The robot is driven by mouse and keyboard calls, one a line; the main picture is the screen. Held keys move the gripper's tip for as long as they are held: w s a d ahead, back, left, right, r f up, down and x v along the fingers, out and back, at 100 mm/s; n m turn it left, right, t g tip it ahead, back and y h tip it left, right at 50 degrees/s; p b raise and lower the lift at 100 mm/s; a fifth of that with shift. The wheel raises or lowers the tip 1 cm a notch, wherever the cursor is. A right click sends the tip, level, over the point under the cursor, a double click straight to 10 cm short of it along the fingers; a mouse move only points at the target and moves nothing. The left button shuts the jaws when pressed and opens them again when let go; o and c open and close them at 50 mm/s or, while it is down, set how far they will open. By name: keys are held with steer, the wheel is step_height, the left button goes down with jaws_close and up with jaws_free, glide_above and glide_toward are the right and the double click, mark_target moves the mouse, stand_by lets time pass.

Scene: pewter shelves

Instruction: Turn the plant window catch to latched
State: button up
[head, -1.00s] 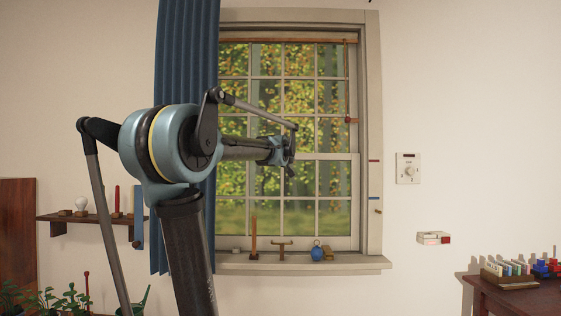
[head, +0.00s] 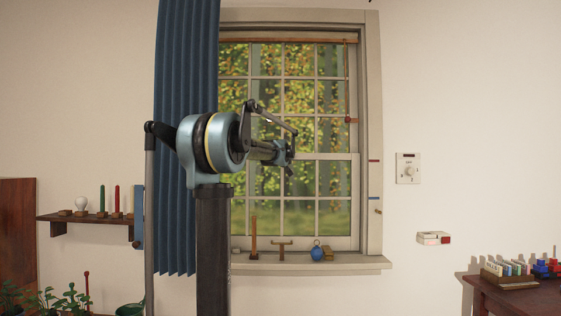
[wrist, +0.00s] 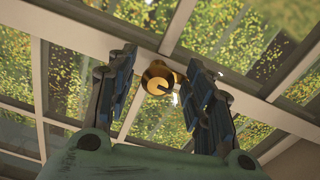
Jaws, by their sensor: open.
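The window catch (wrist: 156,80) is a round brass piece on the window's pale middle rail, seen in the wrist view. A small dark part shows at its lower right edge; I cannot tell whether it is latched. My gripper (wrist: 161,62) is open, with one dark blue-grey finger on each side of the catch in the picture. I cannot tell whether either finger touches it. In the head view my gripper (head: 290,155) is in front of the middle of the window (head: 301,180), and the catch is hidden behind it.
A blue curtain (head: 182,80) hangs left of the window, behind my arm. The sill (head: 350,263) below bears a tall brown stick (head: 253,238), a blue round thing (head: 317,253) and other small items. A red-ended cord (head: 347,90) hangs at the window's right.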

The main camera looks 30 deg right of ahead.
steer(key=shift+w+d, duration=0.1)
steer(key=shift+w, duration=0.05)
steer(key=c, duration=1)
steer(key=shift+c, duration=0.2)
